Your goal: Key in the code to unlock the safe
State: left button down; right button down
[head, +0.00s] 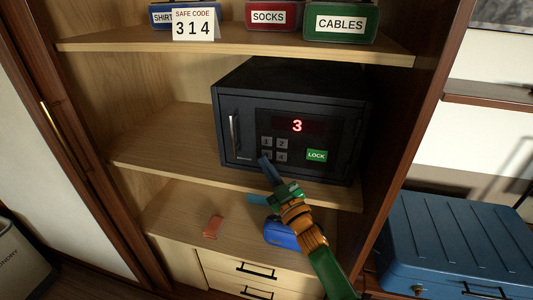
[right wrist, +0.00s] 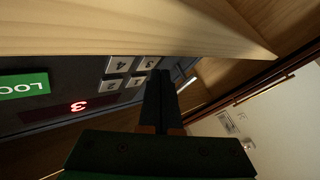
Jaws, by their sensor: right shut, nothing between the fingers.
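The black safe (head: 232,110) stands on the middle shelf with its door shut. Its red display (head: 297,126) reads 3; the display also shows upside down in the right wrist view (right wrist: 78,106). The keypad has keys 1 (head: 267,142), 2 (head: 283,143), 3 and 4 (head: 283,156), with a green LOCK key (head: 317,155) to their right. A card (head: 193,26) on the upper shelf reads SAFE CODE 314. My right gripper (head: 264,160) is shut and empty, its tips at the lower left key, partly hiding it. I cannot tell whether they touch. My left gripper is out of view.
Labelled boxes, including SOCKS (head: 270,16) and CABLES (head: 340,24), stand on the upper shelf (head: 240,48). The safe's shelf edge (head: 180,172) runs just below the keypad. A blue case (head: 455,240) stands at the right. A blue item (head: 280,235) lies below my gripper.

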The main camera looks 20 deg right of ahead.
jog(key=shift+s+a, duration=0.15)
jog(key=shift+s, duration=0.1)
jog(key=shift+s+a+p, duration=0.65)
jog(key=shift+s+a, duration=0.05)
jog(key=shift+s, duration=0.35)
jog(key=shift+s+a+p, duration=0.65)
jog(key=shift+s+a, duration=0.05)
jog(key=shift+s, duration=0.3)
dwell(1.1)
